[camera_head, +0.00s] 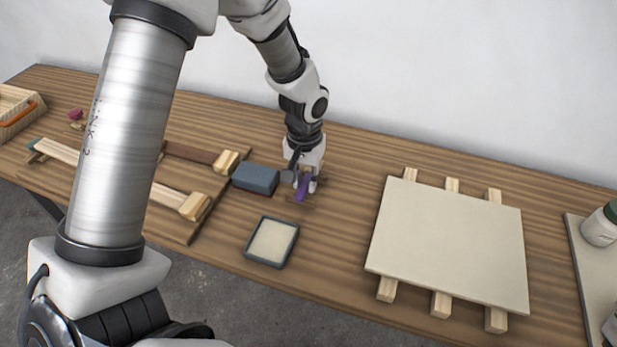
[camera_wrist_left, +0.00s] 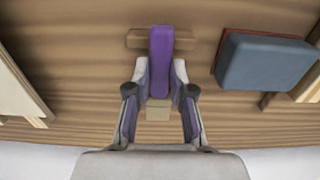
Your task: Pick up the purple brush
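The purple brush (camera_head: 302,188) is near the middle of the table, partly hidden by my left gripper (camera_head: 305,180), which reaches down over it. In the left wrist view the brush's purple handle (camera_wrist_left: 160,55) runs upward between the fingertips of my left gripper (camera_wrist_left: 161,75), across a small brown wooden piece (camera_wrist_left: 137,39). A fingertip lies close along each side of the brush. I cannot tell whether both fingers press on it. The brush appears at table level. My right gripper is not in view.
A blue-grey block (camera_head: 255,178) stands just left of the brush, also in the left wrist view (camera_wrist_left: 265,62). A shallow tray (camera_head: 271,242) lies in front. A pale board (camera_head: 450,240) on wooden strips is right. Clamps or wooden bars (camera_head: 195,205) lie left.

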